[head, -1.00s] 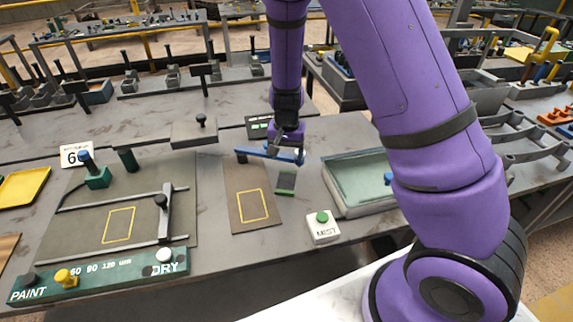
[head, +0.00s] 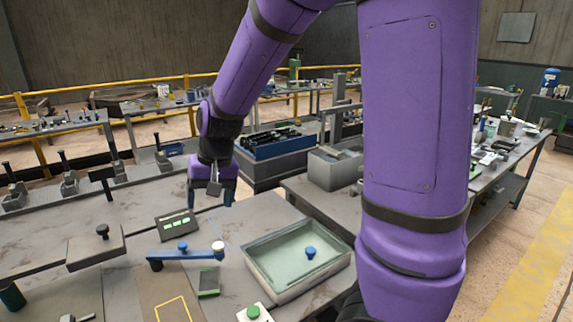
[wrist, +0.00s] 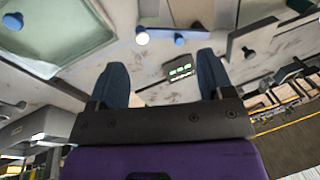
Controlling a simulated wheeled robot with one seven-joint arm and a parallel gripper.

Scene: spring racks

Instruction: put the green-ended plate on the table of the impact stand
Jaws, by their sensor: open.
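A small dark plate with green ends (head: 209,281) lies on the grey bench, between the blue lever arm and the glass-coloured tray. My gripper (head: 212,198) is open and empty, above the bench beyond the plate and behind the lever. In the wrist view its two dark fingers (wrist: 161,75) stand wide apart with nothing between them. I cannot tell for certain which thing is the impact stand.
The blue lever arm (head: 185,254) has a blue knob and a white knob. A shallow tray (head: 345,262) holds a blue knob. A display with green lights (head: 176,224) stands behind the lever. A button box (head: 254,314) is in front. Bare bench lies around my gripper.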

